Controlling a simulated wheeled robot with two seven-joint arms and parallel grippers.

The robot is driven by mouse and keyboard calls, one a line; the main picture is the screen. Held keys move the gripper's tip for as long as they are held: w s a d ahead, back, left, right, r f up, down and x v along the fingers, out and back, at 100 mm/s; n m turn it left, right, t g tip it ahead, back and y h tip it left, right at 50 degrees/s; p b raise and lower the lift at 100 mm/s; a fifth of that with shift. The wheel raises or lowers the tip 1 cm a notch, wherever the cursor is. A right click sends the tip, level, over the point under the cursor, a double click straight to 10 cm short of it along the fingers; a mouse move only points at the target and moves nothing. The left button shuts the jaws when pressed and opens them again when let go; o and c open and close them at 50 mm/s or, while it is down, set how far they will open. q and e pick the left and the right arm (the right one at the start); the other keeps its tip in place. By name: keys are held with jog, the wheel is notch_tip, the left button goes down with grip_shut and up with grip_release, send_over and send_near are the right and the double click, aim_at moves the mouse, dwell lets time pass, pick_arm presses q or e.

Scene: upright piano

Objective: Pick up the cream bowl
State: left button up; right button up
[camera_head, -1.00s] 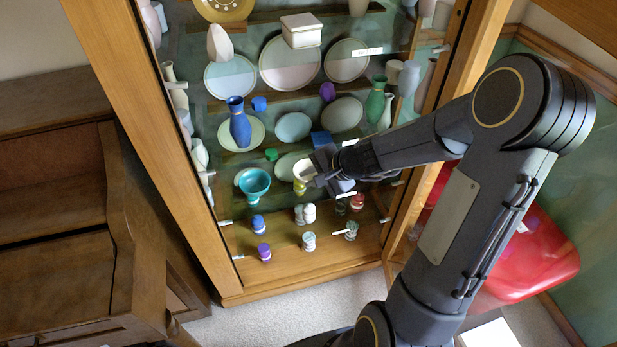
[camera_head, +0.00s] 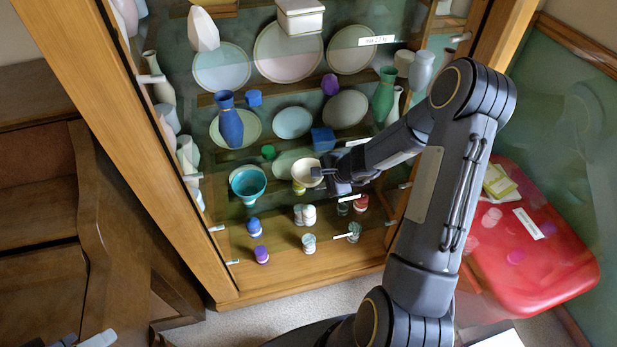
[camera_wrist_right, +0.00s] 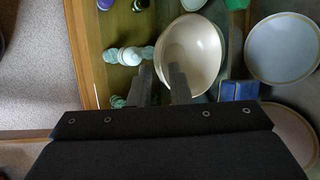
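The cream bowl (camera_head: 307,172) stands in the glass-fronted cabinet, on top of a small yellow-green item, right of a teal bowl (camera_head: 247,184). It also shows large in the right wrist view (camera_wrist_right: 205,50), its pale inside facing the camera. My right gripper (camera_head: 326,174) is at the bowl's right side in the head view. In the right wrist view its two dark fingers (camera_wrist_right: 161,72) are apart, with the bowl's near left rim between or just past their tips. Whether they touch it, I cannot tell.
A blue box (camera_head: 323,139) is close behind the bowl. White shakers (camera_head: 305,214) and small jars stand in front. Plates and vases fill the shelves behind. The wooden cabinet frame (camera_head: 130,140) bounds the left.

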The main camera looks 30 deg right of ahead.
aim_at(314, 183)
jog(key=x, duration=0.3)
jog(key=shift+w+f+b, duration=0.2)
jog(key=shift+f+b, duration=0.15)
jog(key=shift+b, duration=0.05)
grip_shut()
jog(key=shift+r, duration=0.1)
jog(key=shift+r, duration=0.1)
